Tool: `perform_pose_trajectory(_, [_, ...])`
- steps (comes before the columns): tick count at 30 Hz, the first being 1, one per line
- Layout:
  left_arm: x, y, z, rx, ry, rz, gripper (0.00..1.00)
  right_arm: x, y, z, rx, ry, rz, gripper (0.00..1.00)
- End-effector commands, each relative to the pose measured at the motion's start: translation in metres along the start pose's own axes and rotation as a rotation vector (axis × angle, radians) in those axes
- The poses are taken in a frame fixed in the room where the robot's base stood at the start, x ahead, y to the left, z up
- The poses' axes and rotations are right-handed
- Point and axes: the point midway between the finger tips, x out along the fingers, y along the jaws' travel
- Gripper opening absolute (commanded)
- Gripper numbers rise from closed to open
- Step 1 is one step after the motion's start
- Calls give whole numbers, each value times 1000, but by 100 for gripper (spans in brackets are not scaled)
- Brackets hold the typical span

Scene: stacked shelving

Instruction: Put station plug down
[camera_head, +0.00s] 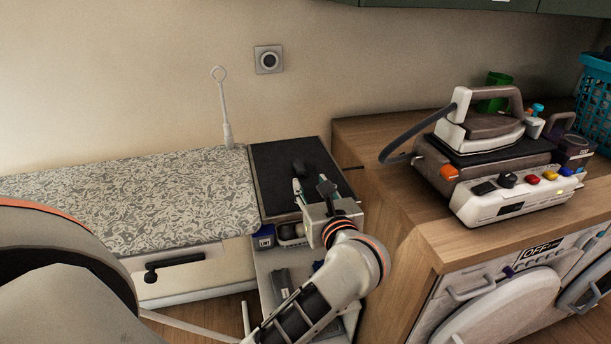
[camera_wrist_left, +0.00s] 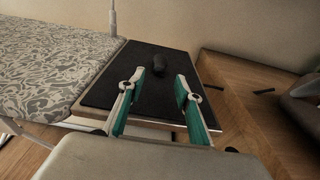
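The station plug, a small black piece (camera_head: 299,168), lies on the dark pad (camera_head: 270,160) at the right end of the ironing board. It also shows in the left wrist view (camera_wrist_left: 160,64), on the pad beyond my fingertips. My left gripper (camera_head: 311,188) is over the pad, just in front of the plug. In the left wrist view its green-padded fingers (camera_wrist_left: 160,82) are spread wide with nothing between them, apart from the plug. My right gripper is not in view.
The iron station (camera_head: 500,160) stands on the wooden counter (camera_head: 385,210) at right. A wall socket (camera_head: 268,59) is above the patterned ironing board (camera_head: 130,200). A thin upright rod (camera_head: 222,110) stands behind the board. A teal basket (camera_head: 598,100) is at far right.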

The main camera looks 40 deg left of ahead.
Motion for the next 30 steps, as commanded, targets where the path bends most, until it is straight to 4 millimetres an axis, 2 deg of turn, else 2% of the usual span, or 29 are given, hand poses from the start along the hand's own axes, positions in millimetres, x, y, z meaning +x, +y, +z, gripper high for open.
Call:
perform_pose_trajectory(3, [-19,0,-1,-1,3,-1,34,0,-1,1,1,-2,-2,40])
perform_pose_trajectory(6, [-28,0,0,0,1,0,34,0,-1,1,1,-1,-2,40])
perform_pose_trajectory(10, [-33,3,2,25,-22,7,34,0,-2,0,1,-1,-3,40])
perform_pose_trajectory(13, [-32,16,11,127,-115,35,34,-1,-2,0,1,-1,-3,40])
perform_pose_trajectory(16, [-35,29,28,336,-288,76,34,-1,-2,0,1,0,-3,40])
perform_pose_trajectory(18, [-44,32,40,533,-435,103,34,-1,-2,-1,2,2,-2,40])
perform_pose_trajectory(22, [-73,17,44,936,-706,126,34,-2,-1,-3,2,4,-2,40])
perform_pose_trajectory(23, [-81,10,41,1034,-766,125,34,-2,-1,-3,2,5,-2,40])
perform_pose_trajectory(26, [-107,-14,12,1366,-960,103,34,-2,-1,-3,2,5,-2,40])
perform_pose_trajectory(29, [-131,-35,-40,1708,-1148,52,34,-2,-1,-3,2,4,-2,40])
perform_pose_trajectory(30, [-139,-41,-67,1848,-1222,23,34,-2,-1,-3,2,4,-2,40])
